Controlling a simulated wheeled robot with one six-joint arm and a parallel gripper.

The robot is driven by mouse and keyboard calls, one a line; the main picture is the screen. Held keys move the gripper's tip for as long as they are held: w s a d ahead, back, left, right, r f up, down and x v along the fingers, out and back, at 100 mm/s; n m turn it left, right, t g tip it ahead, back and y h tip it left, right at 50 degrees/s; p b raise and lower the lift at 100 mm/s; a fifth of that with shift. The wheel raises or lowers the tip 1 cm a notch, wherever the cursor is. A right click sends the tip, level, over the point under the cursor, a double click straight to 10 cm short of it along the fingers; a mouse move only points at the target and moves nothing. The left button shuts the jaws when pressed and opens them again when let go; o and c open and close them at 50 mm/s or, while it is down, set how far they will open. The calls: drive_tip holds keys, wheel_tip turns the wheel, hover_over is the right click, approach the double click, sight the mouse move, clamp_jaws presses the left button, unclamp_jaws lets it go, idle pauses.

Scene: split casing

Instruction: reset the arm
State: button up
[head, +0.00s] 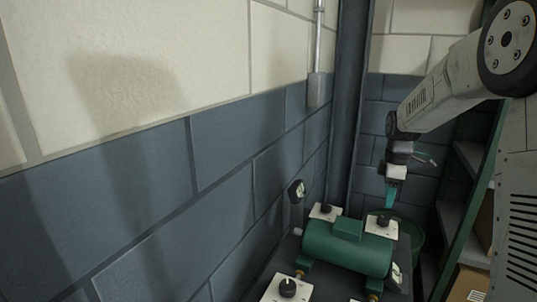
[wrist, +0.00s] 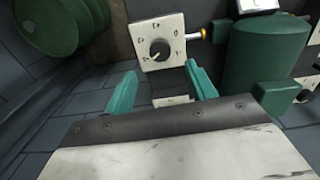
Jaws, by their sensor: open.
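My gripper (head: 391,196) hangs from my arm at the right of the head view, above the far side of a green cylindrical casing (head: 346,250). In the wrist view my gripper (wrist: 163,87) shows two teal fingers spread apart with nothing between them. A white plate with a black knob (wrist: 160,48) lies beyond the fingertips, apart from them as far as I can tell. The green casing (wrist: 268,62) stands to the right of the fingers in the wrist view.
More white knob plates (head: 287,289) sit around the casing. A green drum (wrist: 62,22) shows at the upper left of the wrist view. A blue and cream block wall (head: 150,200) runs along the left. A shelf with boxes (head: 468,284) stands at the right.

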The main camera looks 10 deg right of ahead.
drive_tip(key=shift+s+m, duration=0.15)
drive_tip(key=shift+m, duration=0.35)
drive_tip(key=s+a+r+m, duration=0.2)
drive_tip(key=s+a, duration=0.4)
drive_tip(key=s, duration=0.5)
drive_tip(key=s+a+r+m+t, duration=0.1)
drive_tip(key=s+a+r+m, duration=0.2)
drive_tip(key=s, duration=0.9)
drive_tip(key=s+a+r+m, duration=0.3)
drive_tip(key=s+a+m, duration=0.2)
drive_tip(key=s+a, duration=0.4)
drive_tip(key=shift+s+a+r+m, duration=0.2)
drive_tip(key=shift+s+m, duration=0.1)
drive_tip(key=shift+s, duration=1.2)
